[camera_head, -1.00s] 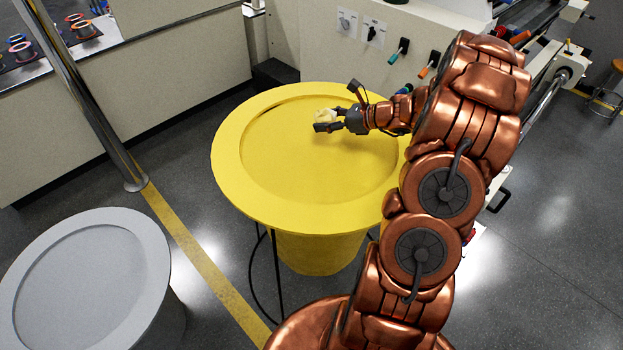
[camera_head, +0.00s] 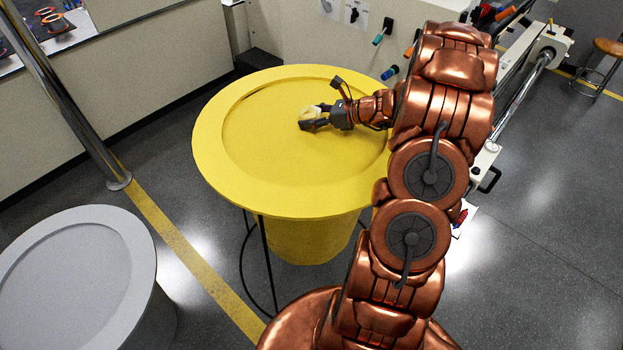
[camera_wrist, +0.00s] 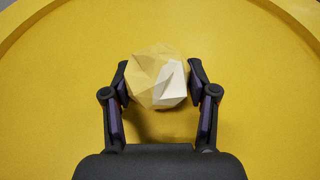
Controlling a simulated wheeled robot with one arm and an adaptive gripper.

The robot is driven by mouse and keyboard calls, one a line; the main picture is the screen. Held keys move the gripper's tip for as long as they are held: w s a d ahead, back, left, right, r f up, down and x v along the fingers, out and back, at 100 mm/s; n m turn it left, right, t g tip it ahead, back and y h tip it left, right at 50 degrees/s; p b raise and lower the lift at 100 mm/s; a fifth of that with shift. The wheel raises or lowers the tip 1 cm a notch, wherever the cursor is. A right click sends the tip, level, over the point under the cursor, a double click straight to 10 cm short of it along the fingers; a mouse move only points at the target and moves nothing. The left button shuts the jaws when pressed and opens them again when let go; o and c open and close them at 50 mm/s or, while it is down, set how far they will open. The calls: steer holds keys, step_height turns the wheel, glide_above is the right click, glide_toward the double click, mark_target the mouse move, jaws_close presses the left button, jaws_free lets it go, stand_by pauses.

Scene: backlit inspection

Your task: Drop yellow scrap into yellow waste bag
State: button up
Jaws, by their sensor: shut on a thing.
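The yellow waste bag (camera_head: 215,160) stands on a black stand and has a broad round yellow rim. Its yellow inner surface fills the wrist view (camera_wrist: 60,90). My gripper (camera_head: 311,118) is over the bag, inside the ring of the rim. In the wrist view my gripper (camera_wrist: 160,92) is shut on a crumpled pale yellow scrap (camera_wrist: 155,75), with one finger on each side. The scrap also shows as a small pale lump in the head view (camera_head: 312,112). The exact height of the scrap above the bag's inner surface is hard to tell.
A grey round bin (camera_head: 135,245) stands at the lower left. A metal post (camera_head: 75,105) rises left of the yellow bag. A cream machine (camera_head: 290,40) with several coloured-handled tools is behind the bag. A stool (camera_head: 605,60) stands far right.

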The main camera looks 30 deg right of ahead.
steer(key=o, duration=0.8)
steer(key=shift+o, duration=0.2)
steer(key=v, duration=1.2)
steer(key=shift+f, duration=0.1)
